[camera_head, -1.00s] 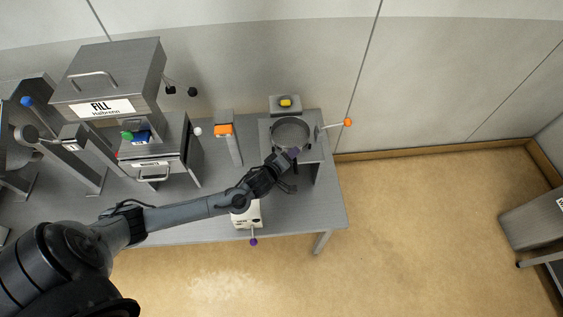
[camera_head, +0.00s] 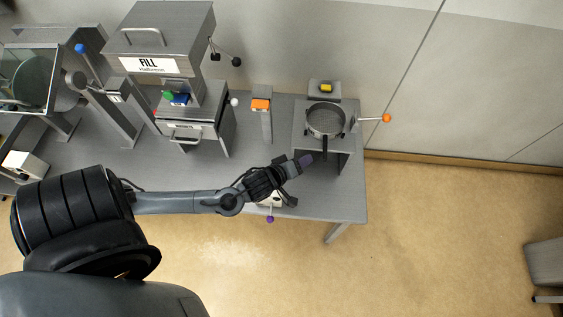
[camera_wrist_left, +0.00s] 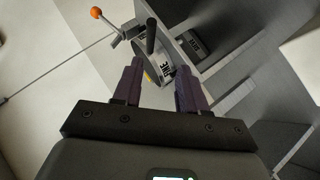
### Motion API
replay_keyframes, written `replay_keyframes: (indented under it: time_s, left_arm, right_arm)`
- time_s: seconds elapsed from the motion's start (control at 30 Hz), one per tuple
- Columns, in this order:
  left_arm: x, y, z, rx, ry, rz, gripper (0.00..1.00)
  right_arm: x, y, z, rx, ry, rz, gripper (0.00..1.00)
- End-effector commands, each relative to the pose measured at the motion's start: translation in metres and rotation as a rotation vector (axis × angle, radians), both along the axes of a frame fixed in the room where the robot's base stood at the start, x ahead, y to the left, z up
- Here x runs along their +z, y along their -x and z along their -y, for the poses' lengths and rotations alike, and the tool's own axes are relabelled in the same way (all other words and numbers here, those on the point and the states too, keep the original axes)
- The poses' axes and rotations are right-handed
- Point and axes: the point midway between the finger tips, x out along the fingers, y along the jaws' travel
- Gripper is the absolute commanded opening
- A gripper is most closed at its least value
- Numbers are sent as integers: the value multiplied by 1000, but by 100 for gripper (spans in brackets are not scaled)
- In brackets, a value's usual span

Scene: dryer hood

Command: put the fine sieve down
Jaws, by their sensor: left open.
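The fine sieve (camera_head: 309,127) is a round grey metal pan with a dark handle (camera_head: 325,146) pointing toward the table's front. It sits on the grey stand (camera_head: 341,144) at the table's right end. My right gripper is not in view.
An orange-knobbed lever (camera_head: 387,118) sticks out right of the stand. A small box with a yellow button (camera_head: 326,87) is behind it. An orange-topped post (camera_head: 261,104) and the FILL machine (camera_head: 160,40) stand to the left. A purple-knobbed white box (camera_head: 270,203) is below my arm.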

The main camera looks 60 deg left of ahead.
Motion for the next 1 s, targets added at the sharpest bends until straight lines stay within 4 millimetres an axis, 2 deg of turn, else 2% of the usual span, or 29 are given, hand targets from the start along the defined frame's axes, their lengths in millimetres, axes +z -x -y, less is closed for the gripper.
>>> replay_keyframes:
  time_s: [0.17,0.3,0.5,0.6,0.77,1.0]
  left_arm:
    - [-7,38,43,-204,-189,-257,42]
    - [-3,78,71,-465,-371,-456,42]
    - [11,128,90,-829,-580,-638,42]
    - [17,145,93,-959,-644,-685,42]
    - [22,159,94,-1065,-695,-719,42]
    - [22,160,94,-1080,-703,-724,42]
  right_arm:
    - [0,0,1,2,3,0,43]
    - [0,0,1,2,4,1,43]
    - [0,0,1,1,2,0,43]
    - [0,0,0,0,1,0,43]
    - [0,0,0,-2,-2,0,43]
    - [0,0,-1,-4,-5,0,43]
